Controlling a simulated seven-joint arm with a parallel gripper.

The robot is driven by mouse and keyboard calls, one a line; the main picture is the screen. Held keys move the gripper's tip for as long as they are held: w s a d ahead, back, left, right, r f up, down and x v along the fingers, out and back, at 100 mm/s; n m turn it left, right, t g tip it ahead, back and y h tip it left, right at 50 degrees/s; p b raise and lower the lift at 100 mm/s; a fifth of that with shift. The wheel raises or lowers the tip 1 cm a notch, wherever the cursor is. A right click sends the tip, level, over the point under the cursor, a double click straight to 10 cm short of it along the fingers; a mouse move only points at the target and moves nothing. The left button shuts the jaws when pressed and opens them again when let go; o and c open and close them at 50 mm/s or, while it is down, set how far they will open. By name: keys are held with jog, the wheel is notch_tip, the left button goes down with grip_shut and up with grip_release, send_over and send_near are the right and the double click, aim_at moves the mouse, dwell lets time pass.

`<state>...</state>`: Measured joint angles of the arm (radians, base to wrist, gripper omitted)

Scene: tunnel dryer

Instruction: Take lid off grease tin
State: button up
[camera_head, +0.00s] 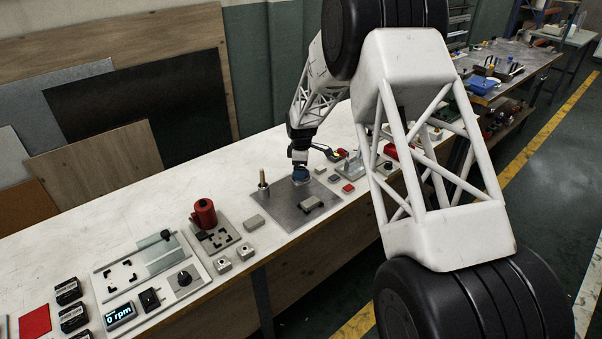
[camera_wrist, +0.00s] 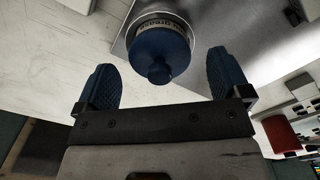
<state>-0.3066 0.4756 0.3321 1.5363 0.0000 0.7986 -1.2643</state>
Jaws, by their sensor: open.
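The grease tin (camera_wrist: 152,22) stands on a metal plate, with its blue lid (camera_wrist: 160,52) and round knob on top, seen in the wrist view. In the head view the blue lid (camera_head: 300,174) shows on the plate, just under my gripper (camera_head: 300,160). The lid appears to sit on the tin. In the wrist view my gripper (camera_wrist: 163,82) is open, its two blue pads on either side of and a little short of the lid, with nothing between them. The tin's lower body is mostly hidden behind the lid.
The metal plate (camera_head: 285,208) also carries an upright peg (camera_head: 263,180) and a grey block (camera_head: 311,203). A red cylinder (camera_head: 204,213) stands to the left. A red block (camera_head: 348,188) and other small parts lie to the right. The white bench (camera_head: 150,185) is clear toward the back left.

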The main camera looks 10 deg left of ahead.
jog(key=shift+f, duration=0.25)
dwell(0.4)
jog(key=c, duration=1)
